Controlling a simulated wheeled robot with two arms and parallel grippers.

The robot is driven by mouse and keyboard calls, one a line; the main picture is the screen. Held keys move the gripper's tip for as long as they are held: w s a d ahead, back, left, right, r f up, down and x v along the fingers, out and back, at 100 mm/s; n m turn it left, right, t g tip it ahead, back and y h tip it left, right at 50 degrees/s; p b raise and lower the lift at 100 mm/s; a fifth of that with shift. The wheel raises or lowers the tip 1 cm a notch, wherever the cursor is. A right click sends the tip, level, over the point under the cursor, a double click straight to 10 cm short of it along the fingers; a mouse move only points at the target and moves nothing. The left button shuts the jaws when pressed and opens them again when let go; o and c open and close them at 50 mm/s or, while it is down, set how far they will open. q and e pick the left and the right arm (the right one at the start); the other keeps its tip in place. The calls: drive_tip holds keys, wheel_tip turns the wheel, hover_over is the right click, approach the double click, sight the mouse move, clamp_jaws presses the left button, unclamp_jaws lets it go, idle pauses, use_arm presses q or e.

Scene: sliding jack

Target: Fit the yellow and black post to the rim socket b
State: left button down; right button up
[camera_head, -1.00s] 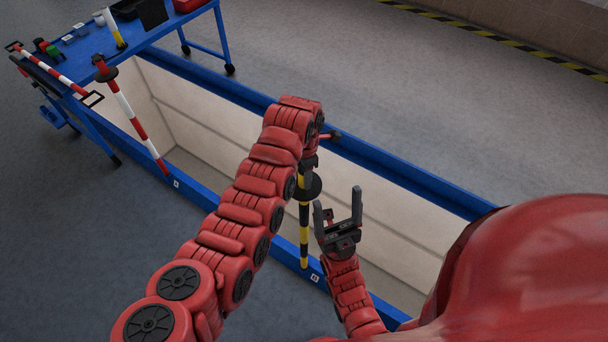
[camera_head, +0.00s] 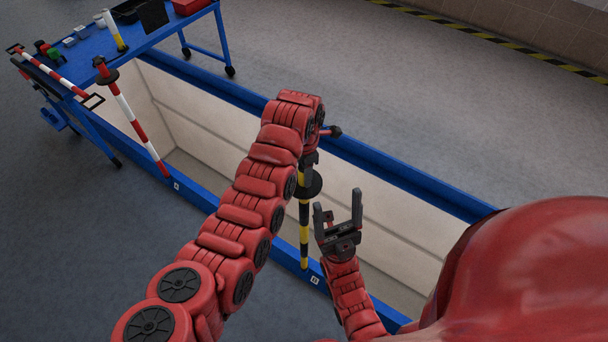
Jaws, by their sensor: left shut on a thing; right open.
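The yellow and black post (camera_head: 304,234) stands roughly upright, with a black disc (camera_head: 308,186) near its top. My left gripper (camera_head: 309,163) is shut on the post's top, just above the disc. The post's lower end meets the near blue rim (camera_head: 222,212), just left of a small white label (camera_head: 314,280). I cannot tell whether the end sits in a socket or only touches the rim. The socket itself is hidden. My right gripper (camera_head: 338,212) is open and empty, just right of the post and apart from it.
A red and white post (camera_head: 134,124) stands on the same rim at the left, beside another label (camera_head: 176,185). A blue table (camera_head: 160,30) with several items stands at the far left end of the pit (camera_head: 215,125). Grey floor beyond is clear.

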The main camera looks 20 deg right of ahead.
use_arm(q)
drive_tip(key=shift+r, duration=1.5)
drive_tip(key=shift+b, duration=0.35)
idle(1.0)
drive_tip(key=shift+f+b, duration=1.45)
drive_tip(key=shift+f, duration=1.6)
drive_tip(key=shift+c, duration=2)
unclamp_jaws()
drive_tip(key=shift+a, duration=0.1)
drive_tip(key=shift+s, duration=0.1)
wheel_tip(320, 180, up, 4)
drive_tip(key=shift+f+b, duration=0.2)
drive_tip(key=shift+b, duration=0.1)
wheel_tip(320, 180, up, 6)
drive_tip(key=p, duration=0.3)
wheel_tip(320, 180, up, 8)
drive_tip(key=shift+f, duration=0.1)
